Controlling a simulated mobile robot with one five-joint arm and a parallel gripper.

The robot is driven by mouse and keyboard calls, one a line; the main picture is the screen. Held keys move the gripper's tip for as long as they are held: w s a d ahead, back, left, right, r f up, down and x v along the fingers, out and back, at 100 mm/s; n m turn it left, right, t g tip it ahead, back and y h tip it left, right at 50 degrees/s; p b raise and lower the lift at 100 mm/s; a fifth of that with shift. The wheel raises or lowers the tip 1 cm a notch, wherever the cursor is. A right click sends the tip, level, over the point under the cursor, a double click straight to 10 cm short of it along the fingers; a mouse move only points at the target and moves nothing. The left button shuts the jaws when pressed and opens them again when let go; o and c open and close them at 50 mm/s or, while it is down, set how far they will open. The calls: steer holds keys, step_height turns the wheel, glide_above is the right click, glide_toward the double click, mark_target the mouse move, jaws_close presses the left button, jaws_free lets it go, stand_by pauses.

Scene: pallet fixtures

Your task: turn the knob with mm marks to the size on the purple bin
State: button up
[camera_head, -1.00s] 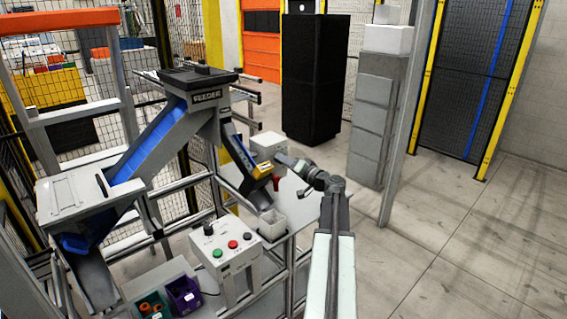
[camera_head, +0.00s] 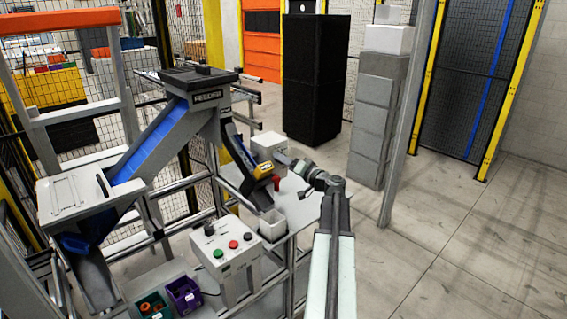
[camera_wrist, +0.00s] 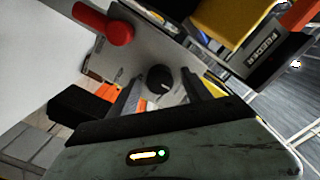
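The purple bin (camera_head: 185,294) stands low at the front left in the head view; its white label is too small to read. In the wrist view a round black knob (camera_wrist: 159,79) with a light pointer line sits on a pale grey panel (camera_wrist: 140,55). Any marks around it are too small to read. My gripper (camera_wrist: 161,88) is open, with one finger on each side of the knob in the picture; I cannot tell whether they reach around it. In the head view my gripper (camera_head: 281,158) is at the small white box (camera_head: 266,145) beside the feeder.
A red handle (camera_wrist: 118,32) sticks out near the knob. The yellow-ended chute (camera_head: 245,160) is close by. A control box (camera_head: 228,246) with another black knob (camera_head: 209,229) and red and green buttons stands in front. A green bin (camera_head: 152,306) adjoins the purple one.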

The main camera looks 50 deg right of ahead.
steer(key=s, duration=0.7)
steer(key=shift+s+a, duration=0.3)
steer(key=shift+s, duration=0.1)
steer(key=shift+f, duration=0.1)
